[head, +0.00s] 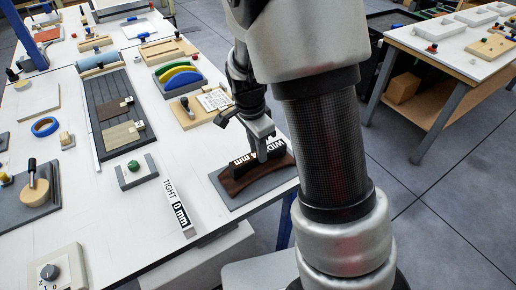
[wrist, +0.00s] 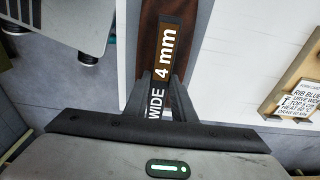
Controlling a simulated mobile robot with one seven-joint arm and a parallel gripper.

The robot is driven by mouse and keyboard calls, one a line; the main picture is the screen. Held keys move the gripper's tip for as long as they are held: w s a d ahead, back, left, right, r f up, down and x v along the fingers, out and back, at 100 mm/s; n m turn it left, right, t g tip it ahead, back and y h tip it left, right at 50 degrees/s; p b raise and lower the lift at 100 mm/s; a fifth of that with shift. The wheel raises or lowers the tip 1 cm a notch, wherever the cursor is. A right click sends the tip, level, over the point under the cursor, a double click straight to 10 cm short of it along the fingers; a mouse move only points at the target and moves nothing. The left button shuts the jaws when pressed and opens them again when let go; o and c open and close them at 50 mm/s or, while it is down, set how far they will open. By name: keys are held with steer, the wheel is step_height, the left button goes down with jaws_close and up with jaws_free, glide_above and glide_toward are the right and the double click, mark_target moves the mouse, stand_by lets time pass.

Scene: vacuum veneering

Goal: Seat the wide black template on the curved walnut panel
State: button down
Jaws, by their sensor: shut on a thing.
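The wide black template, with white "WIDE 4 mm" lettering, shows in the wrist view (wrist: 166,50) and in the head view (head: 272,148). My gripper (head: 259,140) is shut on it, with a finger on each side near the "WIDE" end in the wrist view (wrist: 163,88). The curved walnut panel (head: 232,184) rests on a dark grey mat (head: 239,201) near the table's front right edge, its dark wood also showing in the wrist view (wrist: 195,45). The template is right over the panel, roughly along its length. I cannot tell whether the two touch.
A card holder (head: 205,104) stands behind the panel.

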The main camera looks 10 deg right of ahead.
mark_target(251, 156)
steer(key=shift+f, duration=0.15)
steer(key=c, duration=1.4)
jaws_free()
step_height(251, 156, up, 17)
steer(key=a, duration=0.2)
steer(key=shift+s+r+p, duration=0.2)
steer(key=shift+s+p, duration=0.1)
steer(key=shift+p, duration=0.05)
steer(key=s+d+r+n+t, duration=0.1)
steer(key=s+r+n+t, duration=0.1)
steer(key=s+n, duration=0.4)
steer(key=s+d+r+n+t+y, duration=0.1)
steer(key=s+r+n+t, duration=0.2)
steer(key=s, duration=0.8)
step_height(251, 156, up, 2)
steer(key=n+p, duration=0.1)
steer(key=n, duration=0.3)
steer(key=shift+s+d+n, duration=0.1)
steer(key=shift+s+n, duration=0.3)
steer(key=shift+n, duration=0.3)
steer(key=c, duration=0.4)
steer(key=shift+o, duration=0.2)
steer(key=shift+f, duration=0.2)
